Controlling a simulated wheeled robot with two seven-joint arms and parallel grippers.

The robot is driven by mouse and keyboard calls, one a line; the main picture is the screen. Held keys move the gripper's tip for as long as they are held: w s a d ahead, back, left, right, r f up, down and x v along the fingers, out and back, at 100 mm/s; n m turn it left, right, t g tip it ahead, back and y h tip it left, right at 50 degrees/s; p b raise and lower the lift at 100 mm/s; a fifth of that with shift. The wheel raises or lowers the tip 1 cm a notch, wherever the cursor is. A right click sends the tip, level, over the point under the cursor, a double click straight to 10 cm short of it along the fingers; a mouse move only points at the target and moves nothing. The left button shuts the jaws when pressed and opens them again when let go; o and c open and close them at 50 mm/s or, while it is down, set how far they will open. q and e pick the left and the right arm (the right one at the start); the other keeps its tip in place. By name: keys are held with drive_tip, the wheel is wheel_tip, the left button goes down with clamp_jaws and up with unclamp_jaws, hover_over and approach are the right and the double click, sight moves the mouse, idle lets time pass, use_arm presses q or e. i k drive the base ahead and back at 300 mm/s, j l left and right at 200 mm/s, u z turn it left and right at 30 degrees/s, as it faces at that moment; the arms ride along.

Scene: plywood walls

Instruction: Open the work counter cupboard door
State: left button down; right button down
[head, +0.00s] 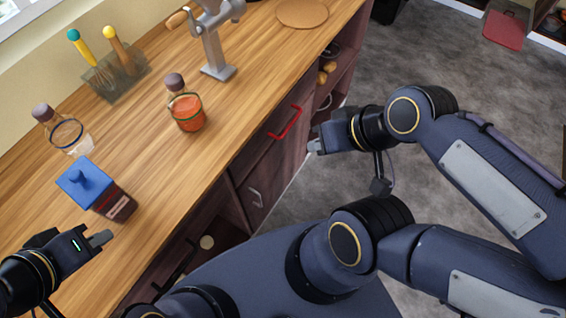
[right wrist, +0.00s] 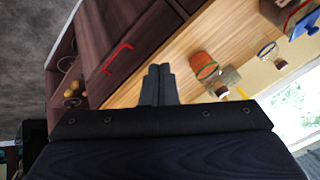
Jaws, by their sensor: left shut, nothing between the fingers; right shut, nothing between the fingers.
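The work counter (head: 235,105) has a wooden top and dark wood fronts below. One front panel (head: 262,158) carries a red bar handle (head: 285,122); the panel looks closed. The red handle (right wrist: 118,58) also shows in the right wrist view, left of the fingers. A lower grey metal handle (head: 256,198) sits on the dark front nearer me. My right gripper (head: 316,146) is shut and empty, in front of the counter, just right of the red handle and apart from it. My left gripper (head: 102,238) is shut and empty near the counter's left end.
A blue-lidded dark container (head: 115,205) stands close to my left gripper. Bottles, including one with orange contents (head: 187,112), a utensil holder (head: 115,75) and a grey stand (head: 215,50) are on the counter. Open shelves (head: 335,75) lie beyond the red handle.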

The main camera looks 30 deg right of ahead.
sight(263, 186)
drive_tip(key=k+l+z, duration=0.15)
drive_tip(key=z, duration=0.2)
drive_tip(key=k+l+z, duration=0.1)
drive_tip(key=l+z, duration=0.25)
drive_tip(key=j, duration=0.1)
